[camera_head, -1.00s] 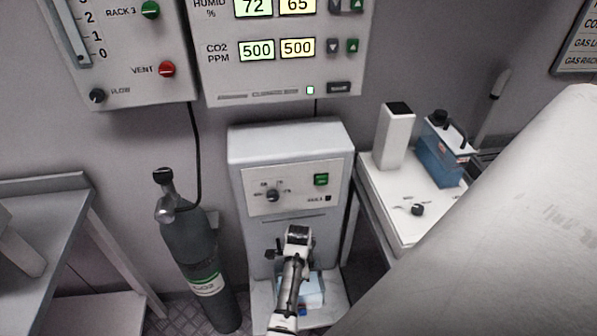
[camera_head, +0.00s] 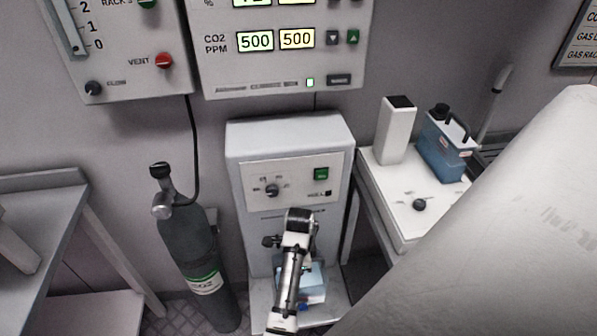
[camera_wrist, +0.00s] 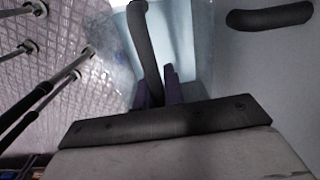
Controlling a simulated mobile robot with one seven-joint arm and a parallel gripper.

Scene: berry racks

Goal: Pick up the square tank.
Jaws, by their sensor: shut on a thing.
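A pale blue tank (camera_head: 315,280) shows behind my arm at the low recess of the grey machine (camera_head: 290,143). My arm hides part of it. In the wrist view the translucent tank (camera_wrist: 195,40) lies ahead of my gripper (camera_wrist: 158,92), with a dark curved handle (camera_wrist: 145,45) running between the purple fingers. My gripper is shut on this handle. I cannot tell whether the tank is clear of the machine's base. A second, darker blue tank (camera_head: 441,155) with a black cap and handle stands on the white bench at the right.
A dark gas cylinder (camera_head: 188,245) stands just left of the machine. A white block with a dark top (camera_head: 396,132) stands on the white bench (camera_head: 400,205). A grey table (camera_head: 40,210) is at the left. Control panels hang above.

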